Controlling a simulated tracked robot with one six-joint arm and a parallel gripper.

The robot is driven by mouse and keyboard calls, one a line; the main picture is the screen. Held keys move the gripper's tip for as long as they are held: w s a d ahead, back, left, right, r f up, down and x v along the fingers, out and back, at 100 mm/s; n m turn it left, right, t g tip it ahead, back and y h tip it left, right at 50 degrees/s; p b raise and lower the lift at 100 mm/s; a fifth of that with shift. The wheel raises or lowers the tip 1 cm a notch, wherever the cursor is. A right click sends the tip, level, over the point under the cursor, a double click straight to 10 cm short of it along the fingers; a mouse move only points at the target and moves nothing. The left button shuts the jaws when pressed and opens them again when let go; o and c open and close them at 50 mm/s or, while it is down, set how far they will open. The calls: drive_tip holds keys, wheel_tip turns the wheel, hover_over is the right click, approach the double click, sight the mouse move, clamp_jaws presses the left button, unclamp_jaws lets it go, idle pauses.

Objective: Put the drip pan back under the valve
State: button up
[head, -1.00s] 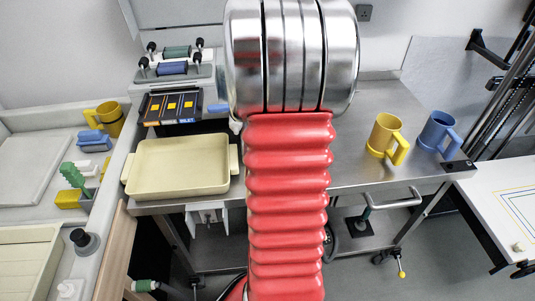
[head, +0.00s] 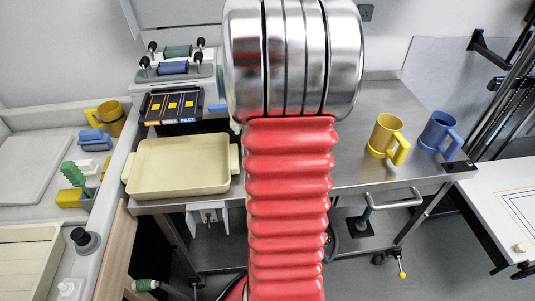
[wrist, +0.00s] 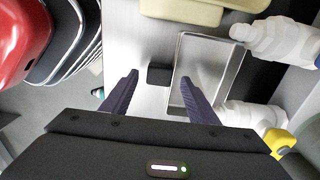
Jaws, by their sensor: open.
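The drip pan appears to be the shallow, bright metal rectangular pan (wrist: 214,62) in the wrist view, with a dark tab (wrist: 159,76) at its left side. It lies on a grey metal surface and looks empty. My gripper (wrist: 159,80) is open, its two dark fingers apart. In the picture the tab lies between the fingertips, and the right fingertip overlaps the pan's left edge. I cannot tell how far above them the fingers are. In the head view my arm hides the pan and gripper. I cannot make out the valve for certain.
Yellow (head: 386,137) and blue (head: 438,134) mugs stand at the table's right.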

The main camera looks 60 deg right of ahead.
wheel_tip(320, 180, up, 11)
drive_tip(key=shift+f, duration=0.2)
drive_tip(key=shift+a, duration=0.1)
idle(0.8)
drive_tip(key=w+a+r+n+t+h, duration=0.1)
drive_tip(key=w+a+r+n, duration=0.1)
drive_tip(key=a+n, duration=0.55)
drive_tip(key=w+a+r+n+t, duration=0.1)
drive_tip(key=w+a+r+n, duration=0.3)
drive_tip(key=a, duration=0.7)
drive_tip(key=s+a+f+n+t, duration=0.1)
drive_tip(key=s+a+n, duration=0.2)
drive_tip(key=a+n, duration=0.5)
drive_tip(key=s+a+f+n+t+y, duration=0.1)
drive_tip(key=s+a+n+t, duration=0.1)
drive_tip(key=a+n, duration=0.6)
drive_tip(key=shift+s+a+f+t, duration=0.15)
drive_tip(key=shift+s+a+t, duration=0.15)
drive_tip(key=shift+s+a, duration=0.65)
drive_tip(key=shift+w+a, duration=0.2)
drive_tip(key=shift+w, duration=0.05)
